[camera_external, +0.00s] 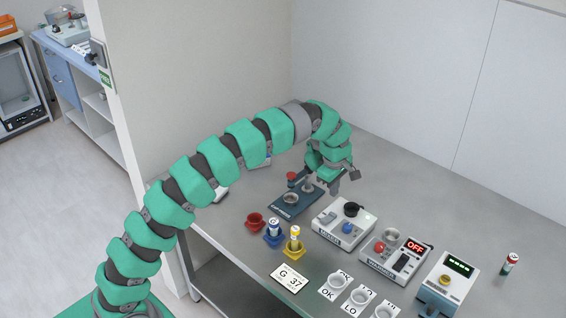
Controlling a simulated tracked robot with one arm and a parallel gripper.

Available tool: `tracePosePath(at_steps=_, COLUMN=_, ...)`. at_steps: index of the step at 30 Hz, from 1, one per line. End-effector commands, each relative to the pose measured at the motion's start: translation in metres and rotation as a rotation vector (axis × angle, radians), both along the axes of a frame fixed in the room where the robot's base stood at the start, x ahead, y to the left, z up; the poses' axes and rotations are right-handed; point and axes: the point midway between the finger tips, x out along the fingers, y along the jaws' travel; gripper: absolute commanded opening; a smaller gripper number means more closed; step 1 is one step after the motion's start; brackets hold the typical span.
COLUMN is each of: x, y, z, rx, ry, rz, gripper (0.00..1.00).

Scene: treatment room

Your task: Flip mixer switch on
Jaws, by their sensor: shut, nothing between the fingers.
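Two white boxes with switch-like parts stand on the grey bench; their front labels are too small to read, so I cannot tell for sure which is the mixer. The left box (344,224) has a grey rocker (329,217), a blue knob (347,228) and a black round part (353,209). The right box (381,265) has a red "OFF" display (416,246), a dark rocker switch (401,262), a red knob (379,247) and a round metal cup. My gripper (341,187) is shut and empty, above and behind the left box, apparently not touching it.
A dark blue stand (284,212) with a red-topped post is left of my gripper. Red (255,222), blue (272,239) and yellow (293,251) holders stand in front, two with vials. A green-display device (447,282) and a vial (510,263) are right. A "G 37" card (289,279) lies in front.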

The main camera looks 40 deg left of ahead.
Motion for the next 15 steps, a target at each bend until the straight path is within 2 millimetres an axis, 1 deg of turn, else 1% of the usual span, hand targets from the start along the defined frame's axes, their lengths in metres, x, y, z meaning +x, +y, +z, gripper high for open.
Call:
tracePosePath(at_steps=1, x=0.003, y=0.0, z=0.011, rx=-0.001, ry=-0.006, rz=0.0, gripper=0.0)
tracePosePath(at_steps=6, x=0.006, y=0.0, z=0.035, rx=-0.001, ry=-0.004, rz=0.0, gripper=0.0)
tracePosePath(at_steps=9, x=0.007, y=0.0, z=0.045, rx=-0.001, ry=-0.004, rz=0.0, gripper=0.0)
tracePosePath(at_steps=15, x=0.008, y=0.0, z=0.056, rx=0.0, ry=-0.001, rz=0.0, gripper=0.0)
